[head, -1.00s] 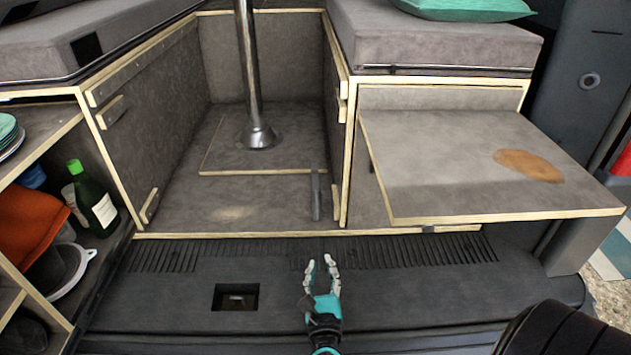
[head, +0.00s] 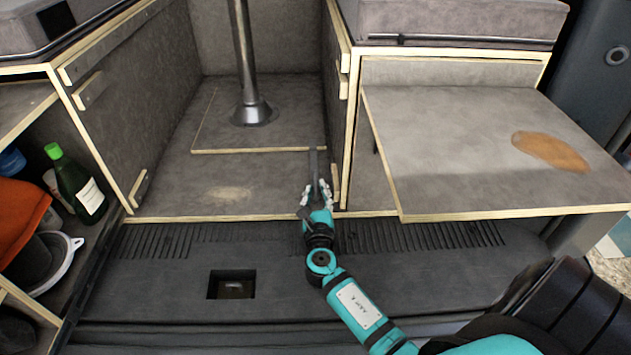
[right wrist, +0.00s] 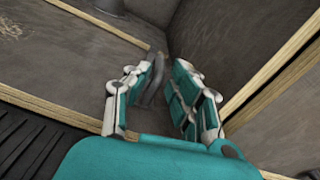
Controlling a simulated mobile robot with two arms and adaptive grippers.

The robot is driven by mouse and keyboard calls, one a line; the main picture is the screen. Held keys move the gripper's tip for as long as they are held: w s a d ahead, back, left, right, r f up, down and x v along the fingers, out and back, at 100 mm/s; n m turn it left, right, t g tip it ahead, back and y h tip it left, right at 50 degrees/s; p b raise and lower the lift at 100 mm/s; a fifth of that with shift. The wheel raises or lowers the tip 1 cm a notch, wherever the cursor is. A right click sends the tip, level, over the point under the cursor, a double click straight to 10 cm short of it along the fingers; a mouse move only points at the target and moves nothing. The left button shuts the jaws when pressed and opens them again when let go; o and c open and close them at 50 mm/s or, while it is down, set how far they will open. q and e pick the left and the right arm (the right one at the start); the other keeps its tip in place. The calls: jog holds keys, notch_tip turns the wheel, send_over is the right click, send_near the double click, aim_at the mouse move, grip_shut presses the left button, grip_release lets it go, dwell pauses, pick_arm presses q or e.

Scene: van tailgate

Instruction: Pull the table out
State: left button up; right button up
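A grey table board (head: 460,150) with a pale wooden edge and a brown oval patch juts out level from the right-hand cabinet. A dark upright bar or strap (head: 314,163) stands at the front of the floor compartment, near its right wall. My right gripper (head: 316,188) is at the lower part of this bar, left of the board and apart from it. In the right wrist view the gripper's fingers (right wrist: 163,85) are spread, with the dark bar (right wrist: 152,88) between them, close to the left finger. Whether they touch is unclear. My left gripper is out of view.
A metal post (head: 245,70) stands on a raised floor panel (head: 215,135) in the compartment. A green bottle (head: 78,185) and an orange cloth (head: 22,222) sit in the left shelf. The dark sill (head: 170,280) in front is mostly clear.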

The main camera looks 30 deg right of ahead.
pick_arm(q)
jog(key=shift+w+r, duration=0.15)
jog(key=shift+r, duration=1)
pick_arm(e)
jog(key=shift+x, duration=2.4)
grip_shut()
